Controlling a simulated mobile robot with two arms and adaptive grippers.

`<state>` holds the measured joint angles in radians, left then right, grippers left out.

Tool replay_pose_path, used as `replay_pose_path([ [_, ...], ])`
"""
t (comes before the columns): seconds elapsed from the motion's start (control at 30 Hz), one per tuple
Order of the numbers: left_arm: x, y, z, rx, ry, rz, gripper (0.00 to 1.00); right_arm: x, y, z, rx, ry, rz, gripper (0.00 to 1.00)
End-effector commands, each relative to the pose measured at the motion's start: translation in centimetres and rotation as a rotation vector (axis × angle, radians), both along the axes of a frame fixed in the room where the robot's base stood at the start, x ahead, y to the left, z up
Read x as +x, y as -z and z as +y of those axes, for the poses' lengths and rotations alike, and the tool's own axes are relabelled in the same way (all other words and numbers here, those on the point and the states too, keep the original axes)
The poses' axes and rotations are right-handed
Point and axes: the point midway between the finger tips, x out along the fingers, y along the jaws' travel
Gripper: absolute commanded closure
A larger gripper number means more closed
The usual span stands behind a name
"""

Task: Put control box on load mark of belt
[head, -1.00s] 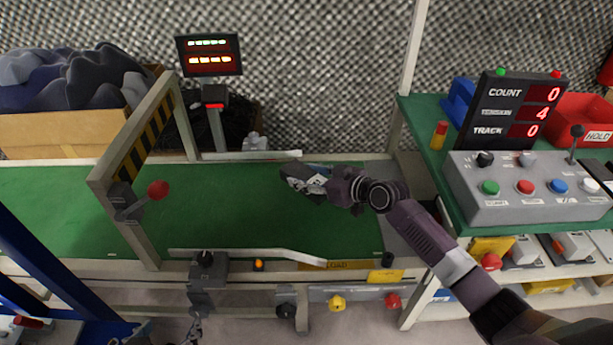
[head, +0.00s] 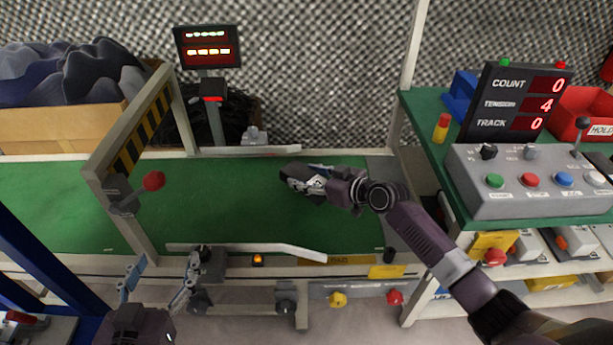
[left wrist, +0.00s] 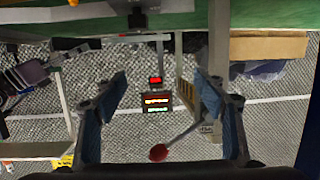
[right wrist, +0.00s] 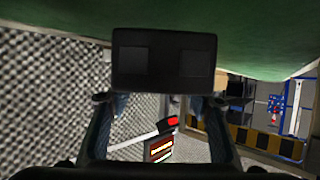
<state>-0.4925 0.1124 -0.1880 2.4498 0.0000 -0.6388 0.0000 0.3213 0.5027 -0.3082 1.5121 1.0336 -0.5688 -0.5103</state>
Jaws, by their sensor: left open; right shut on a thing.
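My right gripper (head: 300,180) is shut on a dark box, taken as the control box (right wrist: 163,62), above the right part of the green belt (head: 240,200). In the right wrist view the box's dark face with two squares sits between the fingers, close to the green surface. In the head view the gripper mostly hides it, and I cannot tell whether it touches the belt. A yellow LOAD label (head: 345,261) is on the belt's front edge. My left gripper (head: 160,280) is open and empty before the belt's front edge; its spread fingers also show in the left wrist view (left wrist: 160,95).
A striped gate (head: 147,130) with a red knob (head: 153,181) spans the belt. A white guide rail (head: 245,249) runs along the front, another (head: 250,151) along the back. A console (head: 530,185) with buttons and a COUNT display (head: 515,105) stand right. The belt's middle is clear.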

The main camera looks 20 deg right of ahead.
Motion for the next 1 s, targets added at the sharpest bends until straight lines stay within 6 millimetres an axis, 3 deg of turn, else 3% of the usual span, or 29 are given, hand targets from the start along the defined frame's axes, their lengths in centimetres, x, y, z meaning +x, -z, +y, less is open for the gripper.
replay_pose_path([
  [0.53,1.3,-6.2,-1.2,-0.071,0.019,-0.28,0.35,0.1,1.4,0.0,0.002,0.001,-0.003,0.87],
  [1.0,0.6,-11.7,-1.7,-0.137,0.033,-0.531,0.35,0.1,2.7,0.0,0.002,0.001,-0.003,0.87],
])
